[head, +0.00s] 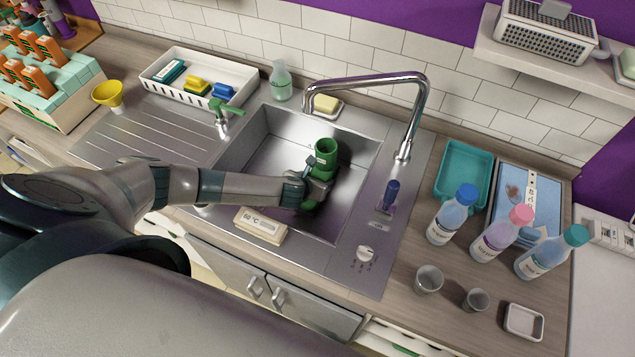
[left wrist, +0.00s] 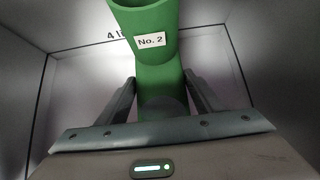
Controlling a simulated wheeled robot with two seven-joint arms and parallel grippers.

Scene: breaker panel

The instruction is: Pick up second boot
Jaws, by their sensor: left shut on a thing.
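My left gripper (head: 316,184) reaches into the basin from the left and is shut on the boot's shaft, with one finger on each side. The boot's open top shows above the fingers. Its lower part is partly hidden by the gripper, and I cannot tell whether it touches the basin floor. My right gripper is not in view.
The arched tap (head: 415,95) rises at the basin's right rear. Several bottles stand right of the sink, including a blue-capped bottle (head: 453,215). A white tray (head: 200,82) lies behind left. The basin's left part is clear.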

